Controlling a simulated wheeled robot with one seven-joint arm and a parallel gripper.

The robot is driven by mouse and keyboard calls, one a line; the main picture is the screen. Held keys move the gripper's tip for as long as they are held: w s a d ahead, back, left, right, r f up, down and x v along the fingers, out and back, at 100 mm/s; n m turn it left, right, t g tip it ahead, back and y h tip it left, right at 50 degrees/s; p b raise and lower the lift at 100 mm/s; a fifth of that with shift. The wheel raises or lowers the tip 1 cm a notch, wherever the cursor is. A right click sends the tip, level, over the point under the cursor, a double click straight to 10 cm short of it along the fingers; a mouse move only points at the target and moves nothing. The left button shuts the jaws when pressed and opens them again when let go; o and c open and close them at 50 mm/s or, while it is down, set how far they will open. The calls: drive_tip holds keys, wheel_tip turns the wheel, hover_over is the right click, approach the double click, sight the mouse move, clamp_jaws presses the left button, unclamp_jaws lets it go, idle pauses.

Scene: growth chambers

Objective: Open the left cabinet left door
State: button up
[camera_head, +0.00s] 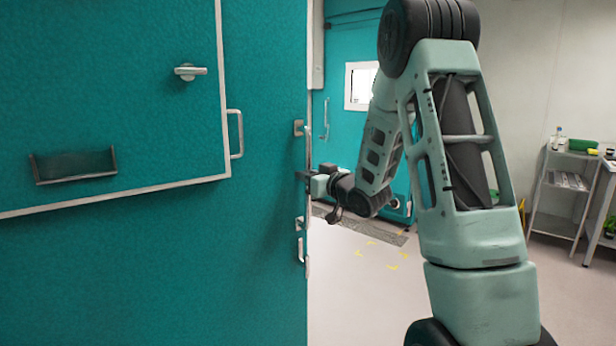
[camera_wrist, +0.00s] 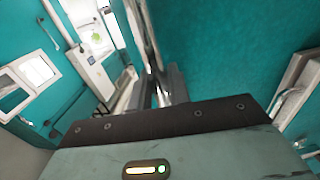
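A large teal cabinet front (camera_head: 265,250) fills the left of the head view. A white-framed teal door panel (camera_head: 120,110) is set in it, with a vertical bar handle (camera_head: 235,134) and a small lever (camera_head: 190,71). More latches and a handle (camera_head: 301,248) sit along the front's right edge. My gripper (camera_head: 303,176) is at that edge, its tips partly lost against it. In the wrist view the dark fingers (camera_wrist: 165,88) are close together beside a teal surface (camera_wrist: 225,45). I cannot tell whether they hold anything.
Clear pale floor (camera_head: 365,290) with yellow marks lies right of the cabinet edge. A teal wall with a small white window (camera_head: 360,85) stands behind my arm. A metal shelf cart (camera_head: 560,190) with bottles and a table stand at the far right.

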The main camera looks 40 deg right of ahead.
drive_tip(key=o, duration=0.3)
drive_tip(key=shift+s+a+b, duration=0.25)
drive_tip(key=shift+s+b, duration=1.3)
drive_tip(key=shift+s, duration=1.35)
drive_tip(key=shift+s+a+b, duration=0.25)
drive_tip(key=shift+s+b, duration=1.25)
drive_tip(key=shift+s, duration=1.4)
drive_tip(key=shift+s+a+b, duration=0.25)
drive_tip(key=shift+s+b, duration=1.3)
drive_tip(key=shift+s, duration=1.35)
